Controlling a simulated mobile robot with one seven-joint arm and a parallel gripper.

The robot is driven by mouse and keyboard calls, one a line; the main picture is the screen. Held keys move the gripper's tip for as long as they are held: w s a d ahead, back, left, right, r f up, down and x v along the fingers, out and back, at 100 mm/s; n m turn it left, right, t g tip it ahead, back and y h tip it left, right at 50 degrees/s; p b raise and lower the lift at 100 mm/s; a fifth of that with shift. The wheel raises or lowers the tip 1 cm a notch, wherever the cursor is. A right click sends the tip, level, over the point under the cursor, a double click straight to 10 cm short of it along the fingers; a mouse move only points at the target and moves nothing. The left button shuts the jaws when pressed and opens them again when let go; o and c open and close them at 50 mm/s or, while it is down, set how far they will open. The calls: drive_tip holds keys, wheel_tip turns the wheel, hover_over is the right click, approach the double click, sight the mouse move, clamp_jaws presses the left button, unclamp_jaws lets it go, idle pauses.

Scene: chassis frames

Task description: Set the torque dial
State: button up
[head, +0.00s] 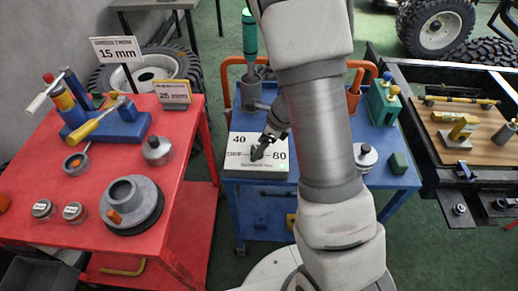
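The torque dial (240,168) is a white-topped box on the blue cart (232,205). Its face reads 40 at the upper left, 80 at the lower right and what looks like OFF at the left. My gripper (260,150) is dark and comes down from behind my arm over the middle of the face. Its tips are at or just above the dial's centre. The gripper covers the knob and pointer, so I cannot tell the setting, whether they touch, or whether the fingers are open.
A green-handled tool (249,35) stands behind the dial. A round metal piece (366,157), a small green block (398,163) and a green box (383,102) are on the cart's right. A red table (185,190) with tools stands left, and a wooden-topped bench (490,150) right.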

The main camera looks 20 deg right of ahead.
drive_tip(key=shift+a+f, duration=0.1)
drive_tip(key=shift+f, duration=0.25)
clamp_jaws()
idle(0.4)
drive_tip(key=n, duration=0.2)
drive_tip(key=n+g, duration=0.1)
drive_tip(key=n, duration=0.1)
drive_tip(key=n+g+p, duration=0.1)
drive_tip(key=shift+w+r+n+y, duration=0.1)
drive_tip(key=shift+w+n+y, duration=0.15)
drive_tip(key=shift+n+y, duration=0.15)
drive_tip(key=n+g, duration=0.1)
drive_tip(key=n, duration=0.2)
drive_tip(key=n+g, duration=0.1)
drive_tip(key=n, duration=0.2)
drive_tip(key=shift+w+g+p, duration=0.15)
drive_tip(key=shift+g+p, duration=0.15)
drive_tip(key=shift+p, duration=0.05)
drive_tip(key=shift+h, duration=0.3)
